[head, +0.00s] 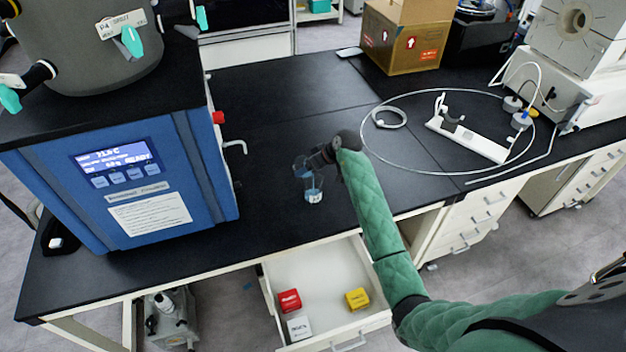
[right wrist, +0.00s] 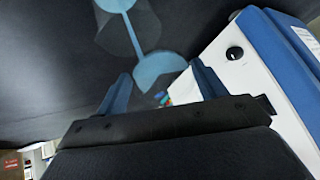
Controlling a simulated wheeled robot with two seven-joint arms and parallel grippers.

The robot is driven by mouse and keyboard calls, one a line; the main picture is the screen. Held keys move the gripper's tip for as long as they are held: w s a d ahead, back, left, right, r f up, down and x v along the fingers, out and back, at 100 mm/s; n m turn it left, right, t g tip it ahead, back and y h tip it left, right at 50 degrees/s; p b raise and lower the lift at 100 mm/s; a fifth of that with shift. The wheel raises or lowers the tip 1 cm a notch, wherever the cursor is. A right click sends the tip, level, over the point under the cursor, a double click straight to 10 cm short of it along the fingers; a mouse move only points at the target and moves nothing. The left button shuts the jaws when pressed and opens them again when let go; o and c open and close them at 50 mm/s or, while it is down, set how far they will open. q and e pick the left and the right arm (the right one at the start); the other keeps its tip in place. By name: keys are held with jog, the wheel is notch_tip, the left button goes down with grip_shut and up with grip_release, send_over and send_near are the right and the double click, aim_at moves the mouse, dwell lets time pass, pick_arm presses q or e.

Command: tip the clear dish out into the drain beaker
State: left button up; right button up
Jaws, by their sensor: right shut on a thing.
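My right gripper (head: 313,160) reaches over the bench and is shut on the clear dish (head: 301,168). The dish is tilted above the drain beaker (head: 314,194), a small clear vessel standing on the black bench with blue liquid inside. In the right wrist view, the dish (right wrist: 158,72) shows light-blue liquid between my right gripper's fingers (right wrist: 164,84). A thin blue stream runs from it to a blue pool in the beaker (right wrist: 117,38). My left gripper is out of view.
The blue freeze dryer (head: 70,200) stands left, with a bent tap (head: 236,146) toward the beaker. An open drawer (head: 325,275) with small boxes lies below the bench edge. A looped tube (head: 445,91) and white stand (head: 470,138) lie right. The bench behind the beaker is clear.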

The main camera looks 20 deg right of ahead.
jog(key=shift+s+d+r+t+y, duration=0.1)
jog(key=shift+s+d+t+y, duration=0.15)
jog(key=shift+d+t+y, duration=0.15)
dwell(1.4)
jog(key=shift+s+d+r+t+y, duration=0.1)
jog(key=shift+s+d+t+y, duration=0.05)
jog(key=shift+t+y, duration=0.45)
jog(key=shift+s+d+t+y, duration=0.15)
jog(key=shift+t+y, duration=0.25)
jog(key=shift+y, duration=0.3)
dwell(3.3)
jog(key=shift+s+d+f+t+y+b, duration=0.1)
jog(key=shift+d+f+t+y+b, duration=0.05)
jog(key=shift+f+t+y+b, duration=0.35)
dwell(1.1)
